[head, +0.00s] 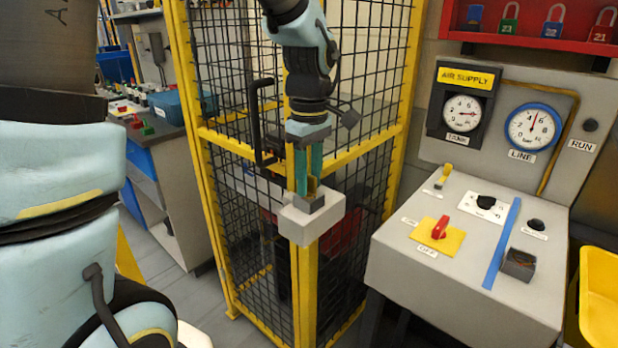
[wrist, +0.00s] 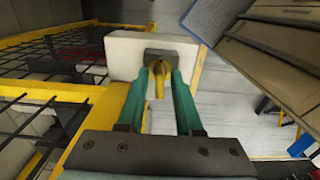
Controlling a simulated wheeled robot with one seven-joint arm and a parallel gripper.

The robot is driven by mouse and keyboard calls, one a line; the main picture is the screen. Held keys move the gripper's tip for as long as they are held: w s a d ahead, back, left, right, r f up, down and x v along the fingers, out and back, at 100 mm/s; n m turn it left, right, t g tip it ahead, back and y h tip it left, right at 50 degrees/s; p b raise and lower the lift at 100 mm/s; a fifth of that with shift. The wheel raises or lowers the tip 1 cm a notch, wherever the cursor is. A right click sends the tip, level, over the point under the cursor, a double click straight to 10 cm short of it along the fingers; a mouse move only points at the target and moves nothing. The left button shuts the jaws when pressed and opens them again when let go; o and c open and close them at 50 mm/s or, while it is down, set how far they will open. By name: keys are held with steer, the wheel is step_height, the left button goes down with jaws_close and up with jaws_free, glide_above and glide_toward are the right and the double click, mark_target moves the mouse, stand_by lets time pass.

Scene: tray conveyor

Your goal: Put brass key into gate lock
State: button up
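The gate lock is a pale box (head: 329,215) with a dark grey lock face (head: 308,203), fixed to the yellow gate post. In the wrist view the pale box (wrist: 125,50) and the grey lock face (wrist: 178,54) lie straight ahead of the fingers. My gripper (head: 310,181) points down from above, its teal fingertips just over the lock face. The brass key (wrist: 158,76) sits between the fingertips (wrist: 161,78), which appear closed on its sides. The key's far end meets the lock face in the picture; how deep it reaches in is hidden.
A mesh gate with yellow frame (head: 409,75) and a black handle (head: 256,125) stands close beside my gripper. To the right is a grey air-supply console (head: 400,268) with gauges and a red knob (head: 440,228). A yellow bin (head: 600,300) is at far right.

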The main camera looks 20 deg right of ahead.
mark_target(309, 175)
steer(key=shift+o, duration=0.8)
step_height(309, 175, up, 11)
steer(key=b, duration=0.2)
steer(key=shift+f, duration=0.1)
steer(key=a+f+m, duration=0.3)
steer(key=a+f, duration=0.5)
steer(key=a, duration=0.4)
steer(key=w+a+f+m+t, duration=0.1)
steer(key=a+f+m, duration=0.3)
steer(key=a+f, duration=0.4)
steer(key=a, duration=0.5)
steer(key=shift+a+f+t, duration=0.2)
steer(key=shift+f+t, duration=0.1)
steer(key=shift+f, duration=0.1)
